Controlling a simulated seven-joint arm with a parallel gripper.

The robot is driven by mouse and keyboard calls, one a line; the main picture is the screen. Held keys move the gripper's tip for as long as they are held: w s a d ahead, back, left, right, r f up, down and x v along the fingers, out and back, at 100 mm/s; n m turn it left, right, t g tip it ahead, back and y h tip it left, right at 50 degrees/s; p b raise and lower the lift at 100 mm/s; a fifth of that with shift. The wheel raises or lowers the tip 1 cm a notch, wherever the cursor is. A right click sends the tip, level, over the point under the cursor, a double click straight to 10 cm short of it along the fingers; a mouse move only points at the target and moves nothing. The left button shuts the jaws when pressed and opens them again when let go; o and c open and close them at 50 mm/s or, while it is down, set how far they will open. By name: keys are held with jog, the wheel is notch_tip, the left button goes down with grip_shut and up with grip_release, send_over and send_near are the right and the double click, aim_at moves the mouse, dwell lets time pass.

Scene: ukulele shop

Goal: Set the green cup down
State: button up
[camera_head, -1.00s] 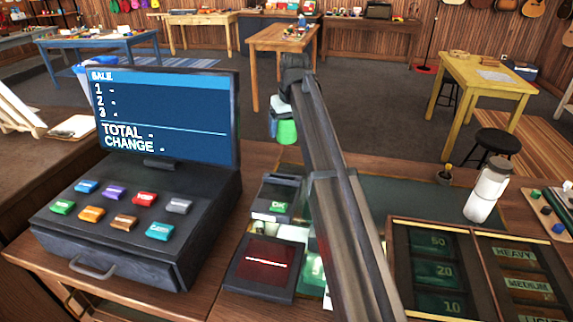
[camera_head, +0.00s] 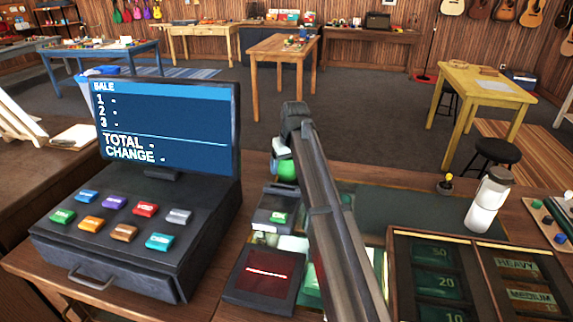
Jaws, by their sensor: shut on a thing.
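The green cup (camera_head: 287,171) shows just left of my arm, near the far edge of the counter (camera_head: 258,162). My gripper (camera_head: 281,153) is above it, at the end of my arm, and is shut on the cup. The arm hides the cup's right side and most of the gripper. I cannot tell whether the cup's base touches the counter.
A cash register (camera_head: 150,215) stands at left. A card reader (camera_head: 275,210) and a red-windowed scanner (camera_head: 264,274) lie close below the cup. A dark green mat (camera_head: 390,212), a white bottle (camera_head: 488,200) and a money tray (camera_head: 392,255) are at right.

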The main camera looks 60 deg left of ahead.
jog(key=shift+f, duration=0.15)
jog(key=o, duration=0.9)
jog(key=v, duration=1.2)
jog(key=shift+r, duration=0.25)
